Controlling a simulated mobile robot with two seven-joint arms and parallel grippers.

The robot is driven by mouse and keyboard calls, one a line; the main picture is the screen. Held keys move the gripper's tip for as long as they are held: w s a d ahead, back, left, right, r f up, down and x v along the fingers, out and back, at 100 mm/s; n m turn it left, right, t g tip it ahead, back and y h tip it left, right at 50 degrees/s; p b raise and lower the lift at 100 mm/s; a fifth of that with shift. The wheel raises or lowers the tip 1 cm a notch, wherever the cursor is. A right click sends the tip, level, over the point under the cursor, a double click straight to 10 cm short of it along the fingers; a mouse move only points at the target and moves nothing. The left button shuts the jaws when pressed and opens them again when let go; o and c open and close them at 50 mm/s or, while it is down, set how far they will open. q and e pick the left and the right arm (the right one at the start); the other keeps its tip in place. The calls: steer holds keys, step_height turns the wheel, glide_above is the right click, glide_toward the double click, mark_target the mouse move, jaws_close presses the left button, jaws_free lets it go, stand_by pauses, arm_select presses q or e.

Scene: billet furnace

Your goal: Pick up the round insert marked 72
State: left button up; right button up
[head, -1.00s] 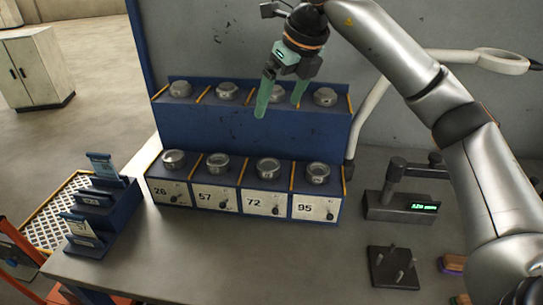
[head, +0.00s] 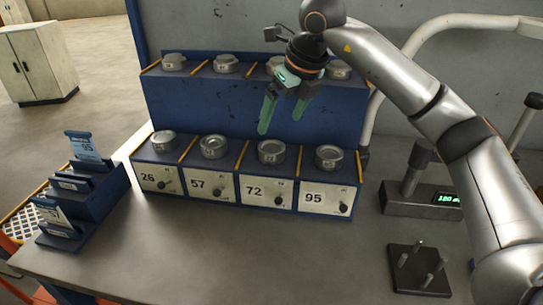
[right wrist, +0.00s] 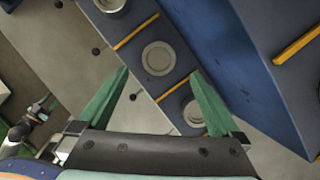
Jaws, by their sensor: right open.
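The round insert marked 72 (head: 271,152) is a short grey metal cylinder in the third bay of the rack's lower row. It sits above the white panel labelled 72 (head: 266,191). My right gripper (head: 281,124) has green fingers, is open and empty, and hangs above and behind this insert, apart from it. In the right wrist view, a round insert (right wrist: 159,58) lies between the open fingertips, with others above and below it; their numbers cannot be read there. My left gripper is not in view.
The blue rack (head: 240,110) has an upper row of inserts behind, partly hidden by my right gripper. Inserts 26 (head: 163,140), 57 (head: 214,147) and 95 (head: 329,157) share the lower row. A card holder (head: 95,205) stands left, a pegged plate (head: 418,270) right. The front bench is clear.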

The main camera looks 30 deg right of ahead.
mark_target(271, 148)
steer(key=x, duration=0.3)
steer(key=shift+w+f, duration=0.1)
steer(key=shift+f, duration=0.15)
steer(key=shift+s+x, duration=0.2)
steer(key=shift+x, duration=1.15)
steer(key=shift+s+x, duration=0.15)
steer(key=shift+x, duration=1.25)
steer(key=shift+f, duration=0.15)
steer(key=shift+c, duration=0.2)
jaws_close()
